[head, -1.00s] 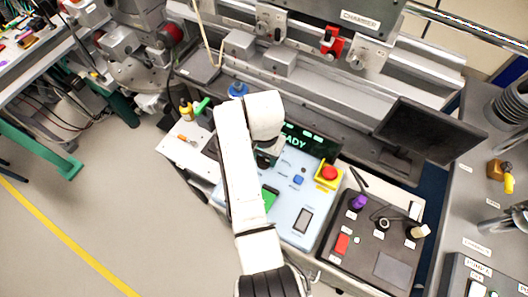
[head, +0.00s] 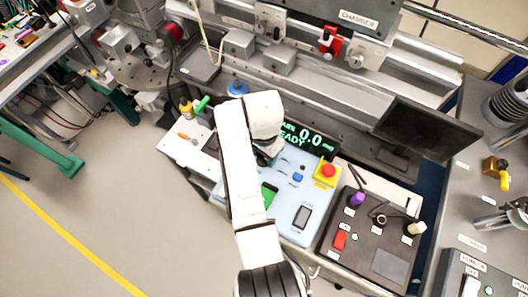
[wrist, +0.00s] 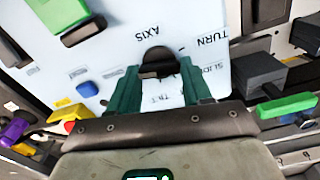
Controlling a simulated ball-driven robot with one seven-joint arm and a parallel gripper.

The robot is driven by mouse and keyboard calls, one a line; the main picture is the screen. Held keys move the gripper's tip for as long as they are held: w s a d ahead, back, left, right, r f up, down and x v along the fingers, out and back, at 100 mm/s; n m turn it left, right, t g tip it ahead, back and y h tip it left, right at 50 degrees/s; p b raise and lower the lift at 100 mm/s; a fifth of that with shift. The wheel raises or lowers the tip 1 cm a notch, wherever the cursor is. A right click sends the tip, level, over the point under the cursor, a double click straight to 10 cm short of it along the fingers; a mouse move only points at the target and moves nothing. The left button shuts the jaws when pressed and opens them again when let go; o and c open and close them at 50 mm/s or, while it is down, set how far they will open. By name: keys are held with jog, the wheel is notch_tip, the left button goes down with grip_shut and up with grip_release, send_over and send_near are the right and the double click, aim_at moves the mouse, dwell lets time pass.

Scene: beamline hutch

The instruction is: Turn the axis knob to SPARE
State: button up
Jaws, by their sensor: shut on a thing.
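The black axis knob (wrist: 158,58) sits on the pale blue panel (wrist: 120,60) in the wrist view. My gripper (wrist: 158,74) is shut on it, with one teal finger on each side. The printed labels appear upside down: AXIS is above the knob, TURN (wrist: 212,38) at upper right, SLIDE to the right, and a partly hidden label lies below, between the fingers. I cannot read a SPARE label or tell where the knob points. In the head view my arm hides the knob; the panel (head: 285,218) shows around it.
In the head view, a green-lettered display (head: 305,137) stands behind the panel. A red button on a yellow base (head: 328,172) is to the right, beside a dark control box (head: 375,238). In the wrist view, a blue button (wrist: 87,89) and green-topped block (wrist: 70,20) are left.

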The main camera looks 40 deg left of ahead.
jog(key=o, duration=1.1)
jog(key=shift+c, duration=0.2)
jog(key=shift+r, duration=0.15)
notch_tip(320, 180, up, 11)
jog(key=shift+f+b, duration=0.2)
jog(key=shift+b, duration=0.25)
